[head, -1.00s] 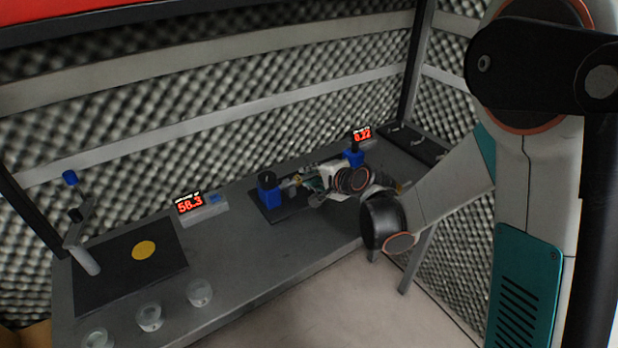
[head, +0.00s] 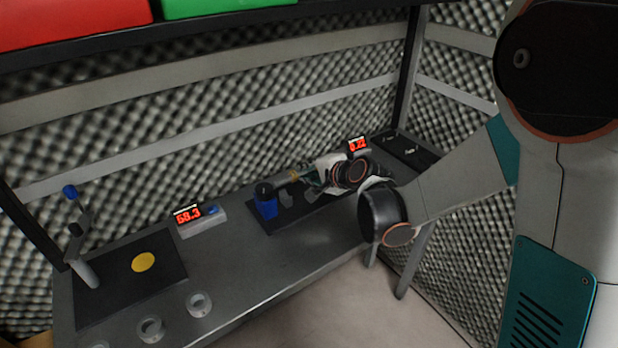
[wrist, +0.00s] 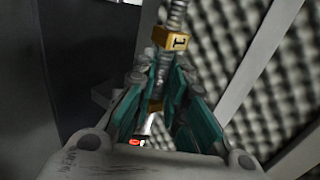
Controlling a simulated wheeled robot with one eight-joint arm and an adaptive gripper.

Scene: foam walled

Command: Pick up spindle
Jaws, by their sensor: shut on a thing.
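The spindle (wrist: 172,39) shows in the wrist view as a grey ridged rod with a brass block marked "1". It sticks out beyond the fingertips of my gripper (wrist: 162,75), which is shut on it. More brass (wrist: 155,107) shows between the fingers. In the head view my gripper (head: 309,177) is above the bench, up and to the right of a blue block with a dark top (head: 266,206). A small brass spot of the spindle (head: 293,174) shows at its tip there. My fingers hide part of the spindle.
The grey bench (head: 235,265) runs along foam walls. It bears a display reading 58.3 (head: 188,214), another display (head: 357,144) behind my arm, a dark mat with a yellow disc (head: 143,262), a leaning stand (head: 84,272) and pale rings (head: 199,304). The front middle is clear.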

